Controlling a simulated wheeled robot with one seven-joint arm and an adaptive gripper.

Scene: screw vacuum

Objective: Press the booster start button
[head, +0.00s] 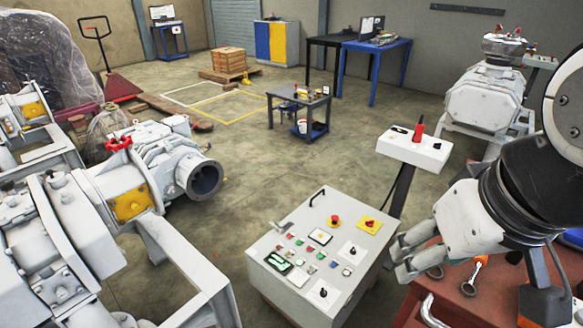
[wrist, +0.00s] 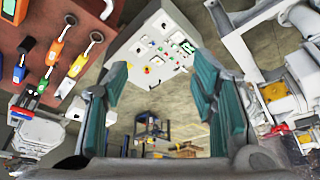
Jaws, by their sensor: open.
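The grey control panel (head: 268,268) stands in the lower middle of the head view. Its sloped face carries rows of small green, red and white buttons (head: 299,243), a red mushroom button (head: 334,220), a yellow plate with a red knob (head: 369,223) and a small display (head: 279,263). The labels are too small to read, so I cannot tell which button is booster start. My gripper (head: 399,258) is open and empty, to the right of the panel and apart from it. In the wrist view the panel (wrist: 124,50) shows beyond the open fingers (wrist: 160,80).
A white box on a post (head: 412,148) stands behind the panel. A red bench with tools (head: 455,285) lies below my arm at right. Grey pump machinery (head: 110,195) fills the left. Open floor lies behind the panel.

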